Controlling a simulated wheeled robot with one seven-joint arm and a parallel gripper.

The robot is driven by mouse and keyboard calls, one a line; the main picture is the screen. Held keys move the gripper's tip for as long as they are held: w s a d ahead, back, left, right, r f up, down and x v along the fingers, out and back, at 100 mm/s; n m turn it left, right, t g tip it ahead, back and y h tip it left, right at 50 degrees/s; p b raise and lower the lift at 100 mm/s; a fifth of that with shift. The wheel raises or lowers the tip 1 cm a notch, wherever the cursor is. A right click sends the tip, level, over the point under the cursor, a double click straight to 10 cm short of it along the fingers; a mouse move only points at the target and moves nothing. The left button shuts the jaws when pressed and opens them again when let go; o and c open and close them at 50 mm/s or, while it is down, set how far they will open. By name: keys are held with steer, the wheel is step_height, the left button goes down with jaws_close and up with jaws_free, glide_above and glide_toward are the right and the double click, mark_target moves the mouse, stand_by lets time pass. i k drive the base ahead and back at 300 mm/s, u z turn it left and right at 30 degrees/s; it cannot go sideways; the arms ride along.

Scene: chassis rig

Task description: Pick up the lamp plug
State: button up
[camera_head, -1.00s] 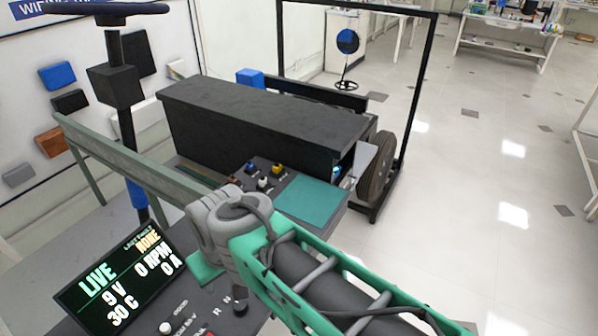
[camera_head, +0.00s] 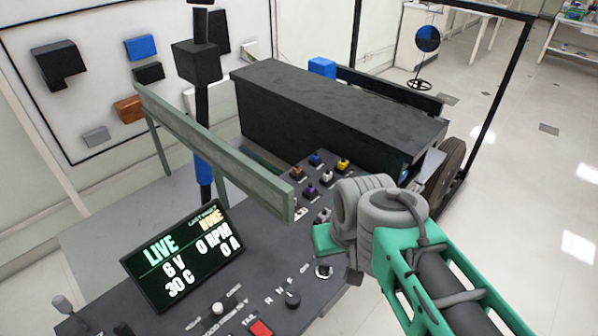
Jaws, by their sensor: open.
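Several small coloured plugs stand in sockets on the dark sloping panel. They include a blue plug (camera_head: 315,159), a yellow plug (camera_head: 343,164), a brown plug (camera_head: 297,172), a purple plug (camera_head: 310,190) and white ones (camera_head: 327,178). Their labels are too small to read, so I cannot tell which is the lamp plug. My gripper (camera_head: 328,243) is open, only partly seen at the end of my grey and green arm. It is in front of the plugs and above the panel. Its fingertips are mostly hidden by my wrist, and I see nothing held.
A long black box (camera_head: 335,105) stands behind the plugs. A grey-green rail (camera_head: 215,150) runs along their left. A lit display (camera_head: 182,254) stands at the panel's left, with knobs and a red switch (camera_head: 261,328) in front. Open floor lies right.

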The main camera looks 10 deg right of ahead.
mark_target(297, 169)
steer(key=u, duration=3.85)
steer(key=k, duration=1.9)
steer(key=z, duration=1.55)
steer(key=i, duration=0.5)
steer(key=u, duration=0.05)
